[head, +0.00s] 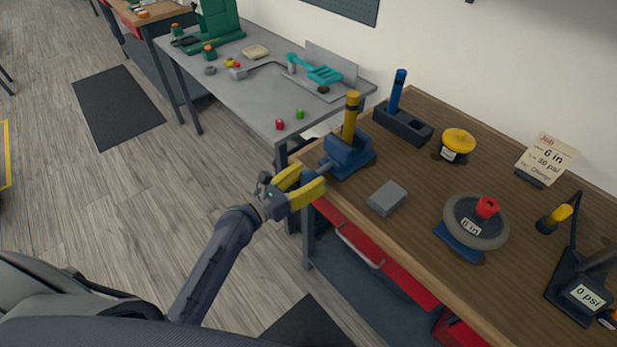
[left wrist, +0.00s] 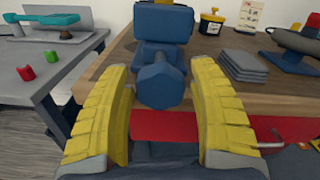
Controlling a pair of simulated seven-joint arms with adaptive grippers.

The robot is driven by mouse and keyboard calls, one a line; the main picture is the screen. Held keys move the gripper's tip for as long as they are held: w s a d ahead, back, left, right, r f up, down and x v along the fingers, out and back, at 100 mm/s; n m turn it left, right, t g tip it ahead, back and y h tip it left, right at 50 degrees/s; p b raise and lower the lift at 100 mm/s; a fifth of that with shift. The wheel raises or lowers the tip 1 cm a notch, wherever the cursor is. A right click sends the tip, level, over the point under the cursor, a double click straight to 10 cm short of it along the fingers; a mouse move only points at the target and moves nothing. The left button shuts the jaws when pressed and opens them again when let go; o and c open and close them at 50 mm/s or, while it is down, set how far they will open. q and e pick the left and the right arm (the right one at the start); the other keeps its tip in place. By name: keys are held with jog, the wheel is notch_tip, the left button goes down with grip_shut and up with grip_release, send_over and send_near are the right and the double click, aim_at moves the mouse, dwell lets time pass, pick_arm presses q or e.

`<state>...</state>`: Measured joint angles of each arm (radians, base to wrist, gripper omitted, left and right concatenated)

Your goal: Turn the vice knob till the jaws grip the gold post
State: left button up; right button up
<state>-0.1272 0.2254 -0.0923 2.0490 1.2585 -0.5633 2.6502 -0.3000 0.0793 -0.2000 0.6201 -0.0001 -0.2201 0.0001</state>
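The blue vice (head: 347,160) stands at the left front corner of the wooden bench. The gold post (head: 350,118) rises upright at it, with a dark band near its top. Whether the jaws touch the post is hidden. The vice knob, a dark blue faceted head (left wrist: 161,88), faces the left wrist camera, with the vice body (left wrist: 163,25) behind it. My left gripper (head: 309,179) has yellow fingers and is at the bench edge by the knob. In the left wrist view its fingers (left wrist: 158,72) are apart on either side of the knob, with visible gaps. My right gripper is out of view.
On the bench are a grey block (head: 388,198), a wheel with a red cap (head: 476,221), a yellow-topped jar (head: 458,142) and a blue post in a dark holder (head: 402,126). A grey table (head: 235,85) stands left. A red drawer (head: 385,262) sits under the bench.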

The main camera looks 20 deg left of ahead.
pick_arm(q)
jog(key=c, duration=1)
jog(key=shift+m, duration=0.4)
